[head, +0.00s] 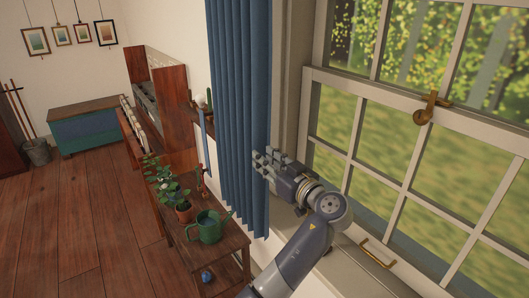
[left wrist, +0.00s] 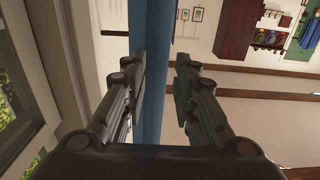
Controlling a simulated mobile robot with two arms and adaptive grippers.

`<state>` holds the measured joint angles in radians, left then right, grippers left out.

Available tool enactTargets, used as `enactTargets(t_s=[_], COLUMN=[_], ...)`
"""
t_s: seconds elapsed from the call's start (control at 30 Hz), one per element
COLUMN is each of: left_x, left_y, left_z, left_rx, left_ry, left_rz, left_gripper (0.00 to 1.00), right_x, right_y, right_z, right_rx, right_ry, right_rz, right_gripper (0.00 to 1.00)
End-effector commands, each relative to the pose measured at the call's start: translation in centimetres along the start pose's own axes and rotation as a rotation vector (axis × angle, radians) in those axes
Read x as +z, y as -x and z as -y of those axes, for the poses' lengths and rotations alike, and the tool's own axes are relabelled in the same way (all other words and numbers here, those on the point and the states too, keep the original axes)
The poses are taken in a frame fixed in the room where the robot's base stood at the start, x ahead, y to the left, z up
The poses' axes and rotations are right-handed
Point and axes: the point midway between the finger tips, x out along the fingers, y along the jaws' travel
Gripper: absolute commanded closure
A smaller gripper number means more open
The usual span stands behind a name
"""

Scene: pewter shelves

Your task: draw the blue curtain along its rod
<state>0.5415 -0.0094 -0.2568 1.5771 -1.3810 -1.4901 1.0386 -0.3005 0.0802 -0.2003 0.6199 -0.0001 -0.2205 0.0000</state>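The blue curtain (head: 238,110) hangs in folds at the left side of the window, bunched into a narrow strip. My left gripper (head: 262,163) is at the curtain's right edge, in its lower half. In the left wrist view the two fingers (left wrist: 160,75) stand apart, with the blue curtain (left wrist: 154,60) showing in the gap between them. The left finger is close to the cloth, and a gap shows beside the right finger. I cannot tell whether either finger touches it. The rod is out of view. My right gripper is not in view.
A sash window (head: 420,150) with a brass latch (head: 427,110) and a brass sill handle (head: 377,254) is at the right. Below the curtain stands a wooden bench (head: 232,240) with a green watering can (head: 208,227) and a potted plant (head: 183,211).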

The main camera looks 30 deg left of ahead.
Motion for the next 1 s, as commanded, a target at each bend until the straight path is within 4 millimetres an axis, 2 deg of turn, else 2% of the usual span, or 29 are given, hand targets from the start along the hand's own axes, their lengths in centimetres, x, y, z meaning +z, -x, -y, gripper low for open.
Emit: enactTargets(t_s=[0.13, 0.43, 0.47, 0.57, 0.6, 0.87, 1.0], left_x=[-0.1, 0.1, 0.1, 0.1, 0.1, 0.1, 0.3], left_y=[-1.2, -1.5, -1.5, -1.5, -1.5, -1.5, -1.8], left_z=[0.0, 0.0, 0.0, 0.0, 0.0, 0.0, 0.0], left_rx=[0.0, 0.001, 0.001, 0.001, 0.001, 0.001, 0.001], left_ry=[0.0, 0.0, 0.0, 0.0, 0.0, 0.0, 0.002], left_rz=[0.001, 0.001, 0.001, 0.001, 0.001, 0.001, 0.001], left_gripper=[0.73, 0.73, 0.76, 0.98, 1.0, 1.0, 1.0], right_x=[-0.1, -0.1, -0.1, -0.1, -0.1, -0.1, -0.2], right_y=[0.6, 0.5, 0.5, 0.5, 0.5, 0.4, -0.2], right_z=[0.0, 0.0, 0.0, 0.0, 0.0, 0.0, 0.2], right_rx=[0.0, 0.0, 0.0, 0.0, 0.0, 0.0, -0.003], right_ry=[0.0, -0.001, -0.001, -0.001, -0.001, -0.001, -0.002], right_rz=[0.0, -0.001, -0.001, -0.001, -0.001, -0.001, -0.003], right_gripper=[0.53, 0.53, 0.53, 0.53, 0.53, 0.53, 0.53])
